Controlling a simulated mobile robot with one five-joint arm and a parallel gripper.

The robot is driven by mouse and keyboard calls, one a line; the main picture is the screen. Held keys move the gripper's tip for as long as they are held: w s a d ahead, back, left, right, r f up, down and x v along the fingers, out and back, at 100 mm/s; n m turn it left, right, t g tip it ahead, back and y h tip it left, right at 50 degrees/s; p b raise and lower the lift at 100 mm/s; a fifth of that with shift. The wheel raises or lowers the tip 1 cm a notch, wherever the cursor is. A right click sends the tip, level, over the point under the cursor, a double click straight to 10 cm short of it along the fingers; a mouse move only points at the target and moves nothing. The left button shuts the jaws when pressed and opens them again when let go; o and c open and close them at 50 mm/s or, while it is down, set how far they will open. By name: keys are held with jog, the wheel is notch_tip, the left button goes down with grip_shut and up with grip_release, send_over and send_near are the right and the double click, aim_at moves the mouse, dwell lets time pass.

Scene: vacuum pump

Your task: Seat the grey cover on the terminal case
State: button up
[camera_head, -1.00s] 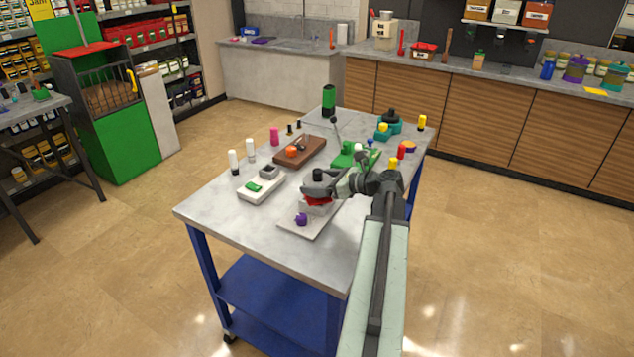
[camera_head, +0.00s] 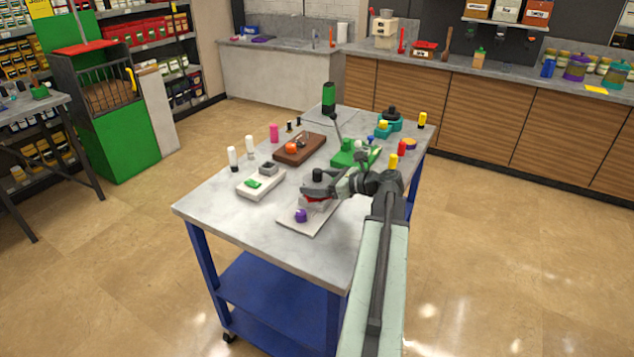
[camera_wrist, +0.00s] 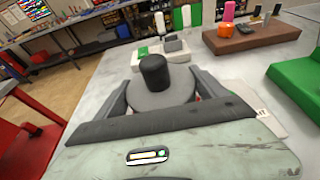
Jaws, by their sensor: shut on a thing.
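My gripper (camera_head: 330,191) is shut on the grey cover (camera_wrist: 160,98), a round disc with a black knob (camera_wrist: 154,72) on top. In the wrist view the fingers hold the cover at its left and right sides. In the head view the knob (camera_head: 318,175) stands upright above my gripper. Under it is a light grey block (camera_head: 313,206) with red showing at its top, which looks like the terminal case, on a pale base plate (camera_head: 297,226). The fingers hide most of the join, so I cannot tell whether the cover touches the case.
A purple knob (camera_head: 301,215) sits on the plate in front of the block. A white tray (camera_head: 250,191) lies to the left, a brown block (camera_head: 290,155) behind it and a green part (camera_head: 346,156) behind my gripper. The table's near left corner is clear.

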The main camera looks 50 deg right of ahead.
jog(key=shift+f, duration=0.4)
dwell(0.3)
jog(key=o, duration=1.4)
jog(key=shift+r, duration=0.15)
notch_tip(320, 180, up, 9)
jog(key=p, duration=0.8)
jog(key=shift+p, duration=0.35)
